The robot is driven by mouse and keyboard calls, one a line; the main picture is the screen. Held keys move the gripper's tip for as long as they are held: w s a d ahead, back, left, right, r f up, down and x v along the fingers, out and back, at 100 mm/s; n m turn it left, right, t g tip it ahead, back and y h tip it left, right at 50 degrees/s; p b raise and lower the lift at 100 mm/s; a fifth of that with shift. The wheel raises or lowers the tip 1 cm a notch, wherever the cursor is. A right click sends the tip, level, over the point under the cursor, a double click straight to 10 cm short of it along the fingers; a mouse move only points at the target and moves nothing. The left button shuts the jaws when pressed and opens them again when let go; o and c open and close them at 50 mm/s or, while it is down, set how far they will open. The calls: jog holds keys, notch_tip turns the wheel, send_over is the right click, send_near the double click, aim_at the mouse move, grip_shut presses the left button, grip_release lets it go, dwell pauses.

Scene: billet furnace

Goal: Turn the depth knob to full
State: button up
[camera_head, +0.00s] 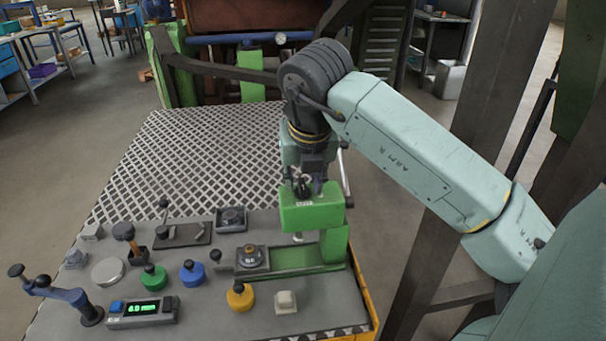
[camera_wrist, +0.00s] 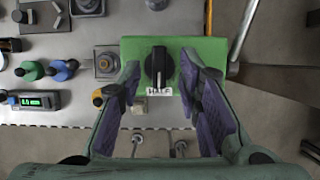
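The depth knob is a black knob with a raised bar on top of a green machine head. In the wrist view the knob (camera_wrist: 158,66) is in the middle of the green top (camera_wrist: 190,48), its bar lying along the picture's vertical. A white label (camera_wrist: 159,93) below it seems to read HALF. My gripper (camera_wrist: 163,76) is open, with one purple finger pad left of the knob and one right, gaps showing on both sides. In the head view my gripper (camera_head: 303,186) points down over the green head (camera_head: 318,213) and mostly hides the knob.
A digital readout (camera_head: 142,312) with green digits, a blue-armed crank (camera_head: 62,299), green (camera_head: 153,279), blue (camera_head: 192,273) and yellow (camera_head: 240,296) knobs and several levers crowd the panel. A handle bar (camera_wrist: 241,38) stands right of the green head. Mesh decking (camera_head: 190,165) behind is clear.

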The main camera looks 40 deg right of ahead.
jog(key=shift+w+f, duration=0.15)
jog(key=shift+f, duration=0.2)
jog(key=shift+c, duration=0.3)
grip_shut()
